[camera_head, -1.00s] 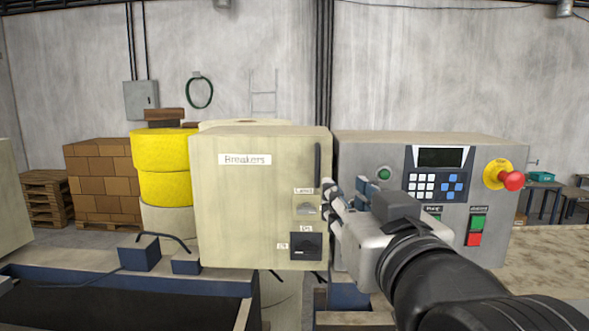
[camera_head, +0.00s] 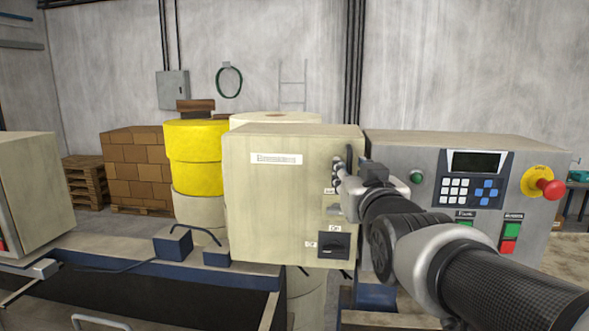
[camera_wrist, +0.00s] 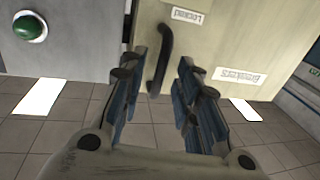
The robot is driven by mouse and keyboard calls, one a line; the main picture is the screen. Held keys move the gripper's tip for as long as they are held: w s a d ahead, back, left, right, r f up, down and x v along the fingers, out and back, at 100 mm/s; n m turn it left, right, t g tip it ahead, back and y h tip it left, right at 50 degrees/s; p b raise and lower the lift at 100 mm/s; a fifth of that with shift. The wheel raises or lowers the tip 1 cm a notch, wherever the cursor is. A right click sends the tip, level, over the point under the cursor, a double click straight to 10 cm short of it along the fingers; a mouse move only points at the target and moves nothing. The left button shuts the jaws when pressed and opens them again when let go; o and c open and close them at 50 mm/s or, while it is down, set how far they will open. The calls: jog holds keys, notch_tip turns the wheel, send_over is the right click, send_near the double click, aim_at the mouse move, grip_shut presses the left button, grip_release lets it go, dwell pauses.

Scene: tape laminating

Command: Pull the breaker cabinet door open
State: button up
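The breaker cabinet (camera_head: 275,195) is a beige box with a "Breakers" label, and its door looks closed. Its dark vertical handle is mostly hidden behind my gripper (camera_head: 340,172) in the head view. In the wrist view the black handle (camera_wrist: 165,55) stands on the beige door (camera_wrist: 235,40), between the two blue-grey fingers of my open gripper (camera_wrist: 163,62). I see gaps on both sides, so the fingers are not closed on it. A label reading "Locked" (camera_wrist: 187,16) shows upside down beside the handle.
A grey control panel (camera_head: 450,150) with a keypad and a red emergency button (camera_head: 552,189) stands close on the right of the cabinet. A black rotary switch (camera_head: 334,245) is low on the cabinet front. Yellow rolls (camera_head: 193,150) stand at left behind it.

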jog(key=shift+c, duration=0.4)
grip_shut()
dwell(0.4)
